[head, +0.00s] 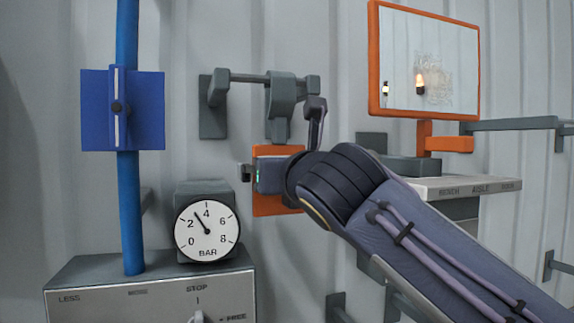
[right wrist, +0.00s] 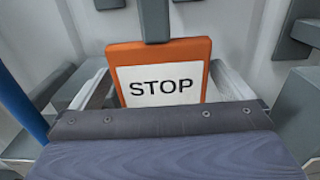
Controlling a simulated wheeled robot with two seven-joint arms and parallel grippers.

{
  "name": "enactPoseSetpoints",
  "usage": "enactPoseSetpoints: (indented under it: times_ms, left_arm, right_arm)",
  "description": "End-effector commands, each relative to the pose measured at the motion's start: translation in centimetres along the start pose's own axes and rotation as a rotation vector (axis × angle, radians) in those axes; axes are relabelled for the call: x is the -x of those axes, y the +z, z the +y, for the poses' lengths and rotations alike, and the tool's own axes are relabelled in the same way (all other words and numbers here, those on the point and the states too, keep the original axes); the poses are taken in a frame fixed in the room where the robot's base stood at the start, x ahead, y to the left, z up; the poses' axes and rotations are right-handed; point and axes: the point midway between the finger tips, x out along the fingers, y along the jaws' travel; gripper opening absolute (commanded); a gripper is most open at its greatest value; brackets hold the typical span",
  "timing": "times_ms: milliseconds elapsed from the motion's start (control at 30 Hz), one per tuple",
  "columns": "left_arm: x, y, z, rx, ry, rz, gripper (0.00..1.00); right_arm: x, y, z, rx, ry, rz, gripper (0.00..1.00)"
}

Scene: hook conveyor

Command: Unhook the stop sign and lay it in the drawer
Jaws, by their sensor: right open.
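The stop sign (head: 276,207) is an orange plate hanging upright below a grey hook (head: 280,98) on a wall bracket. My right gripper (head: 256,173) is in front of the sign and hides much of it. In the right wrist view the sign (right wrist: 161,88) faces me, with a white panel reading STOP and a grey hanger at its top edge. The right gripper is open, with pale fingers on both sides of the sign; I cannot tell whether they touch it. My left gripper is out of view. I cannot make out a drawer.
A pressure gauge (head: 207,231) stands on a grey control box (head: 150,288) at lower left. A blue pole (head: 131,220) carries a blue plate (head: 92,110). At right, an orange-framed mirror (head: 428,60) stands above a labelled grey ledge (head: 470,187).

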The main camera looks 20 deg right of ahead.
Motion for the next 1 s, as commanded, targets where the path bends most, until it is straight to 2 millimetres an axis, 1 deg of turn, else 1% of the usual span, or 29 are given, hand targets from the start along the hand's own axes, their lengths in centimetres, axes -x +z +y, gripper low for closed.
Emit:
enactPoseSetpoints:
  times_ms: [33, 100, 200, 467, 500, 800, 833, 867, 1000]
  left_arm:
    - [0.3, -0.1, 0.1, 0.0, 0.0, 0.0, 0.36]
    - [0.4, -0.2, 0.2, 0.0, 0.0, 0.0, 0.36]
    - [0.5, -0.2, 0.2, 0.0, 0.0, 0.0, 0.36]
    - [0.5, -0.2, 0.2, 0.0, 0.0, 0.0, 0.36]
    - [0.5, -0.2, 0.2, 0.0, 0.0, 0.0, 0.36]
    - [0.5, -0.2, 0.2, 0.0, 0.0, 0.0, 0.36]
    - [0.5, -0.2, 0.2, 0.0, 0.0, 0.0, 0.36]
    - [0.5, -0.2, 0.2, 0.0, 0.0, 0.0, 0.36]
    - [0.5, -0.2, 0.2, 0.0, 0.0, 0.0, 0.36]
  right_arm:
    - [-0.7, 0.1, 0.0, 0.0, -0.002, 0.002, 1.0]
    - [-1.3, 0.1, 0.0, -0.001, -0.001, 0.001, 1.0]
    - [-1.8, 0.1, -0.1, -0.002, -0.001, 0.0, 1.0]
    - [-1.9, 0.0, -0.1, -0.002, -0.001, 0.0, 1.0]
    - [-1.9, 0.0, -0.1, -0.002, -0.001, 0.0, 0.99]
    - [-1.9, 0.0, -0.1, -0.003, 0.0, 0.0, 0.59]
    - [-1.9, 0.0, -0.1, -0.003, 0.0, 0.0, 0.57]
    - [-1.9, 0.0, -0.1, -0.003, 0.0, 0.0, 0.78]
    - [-1.9, 0.0, 0.0, -0.003, 0.0, 0.0, 0.59]
